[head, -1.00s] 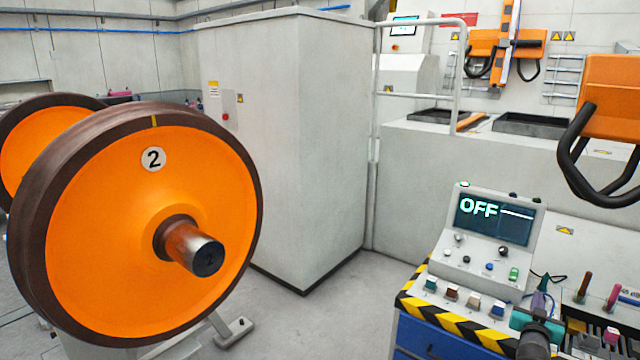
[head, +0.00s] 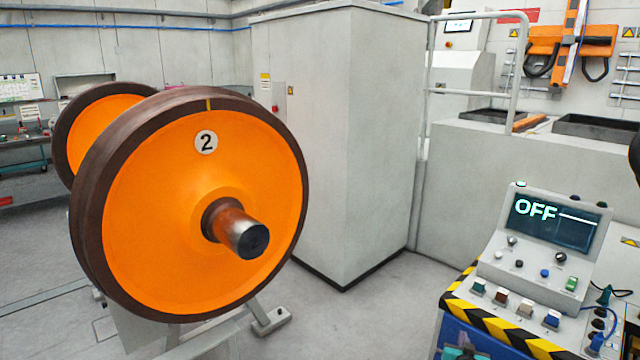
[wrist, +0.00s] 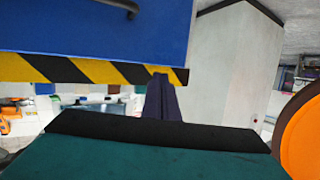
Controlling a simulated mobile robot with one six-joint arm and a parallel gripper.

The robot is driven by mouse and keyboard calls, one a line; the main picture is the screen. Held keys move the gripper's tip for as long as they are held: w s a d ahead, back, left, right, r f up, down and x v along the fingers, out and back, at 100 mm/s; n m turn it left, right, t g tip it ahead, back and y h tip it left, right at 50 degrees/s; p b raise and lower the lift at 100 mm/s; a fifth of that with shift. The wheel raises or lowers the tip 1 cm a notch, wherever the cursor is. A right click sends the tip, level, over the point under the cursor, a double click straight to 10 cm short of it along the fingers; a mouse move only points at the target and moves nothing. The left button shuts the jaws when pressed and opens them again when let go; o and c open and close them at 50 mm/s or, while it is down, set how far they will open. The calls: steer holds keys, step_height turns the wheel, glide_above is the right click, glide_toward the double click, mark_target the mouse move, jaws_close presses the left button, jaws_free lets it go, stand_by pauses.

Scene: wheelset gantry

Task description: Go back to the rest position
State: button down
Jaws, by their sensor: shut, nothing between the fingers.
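My gripper (wrist: 161,95) shows in the wrist view as dark, tapered fingers closed together, with nothing between them. Behind it is my teal and black gripper body across the bottom of that view. The fingers point toward the blue cabinet with the yellow-black striped edge, which looks upside down there; whether they touch it I cannot tell. In the head view only a teal bit of my arm's end shows at the bottom edge, in front of the control console (head: 527,268). The fingers are hidden there.
The console's screen (head: 556,220) reads OFF. An orange wheelset (head: 150,235) marked 2 stands on the left, its axle end pointing toward me. A tall grey cabinet (head: 385,130) stands behind it. Grey floor (head: 360,320) is clear between wheelset and console.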

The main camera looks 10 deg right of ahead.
steer(key=s+a+f+n+g+y+b, duration=0.1)
steer(key=a+f+n+g+y+b, duration=0.15)
steer(key=a+f, duration=1.3)
steer(key=s+a+f+n+g+y+b, duration=0.1)
steer(key=s+a+f+g+y, duration=0.1)
steer(key=s+a+f, duration=0.4)
steer(key=s+a+f+g+y, duration=0.1)
steer(key=s+a+f+g, duration=0.15)
steer(key=a+f, duration=0.5)
steer(key=s+a+f+n+g+b, duration=0.1)
steer(key=s+a+f+g, duration=0.15)
steer(key=s, duration=0.25)
steer(key=s+a+f+g, duration=0.1)
steer(key=s+a+f, duration=0.2)
steer(key=s+a, duration=0.15)
steer(key=s+a+n+g+y, duration=0.1)
steer(key=s+g, duration=0.7)
steer(key=s, duration=1.3)
steer(key=shift+s+a+r+n+y+b, duration=0.15)
steer(key=shift+a+r+n+y+b, duration=0.15)
steer(key=shift+a, duration=0.5)
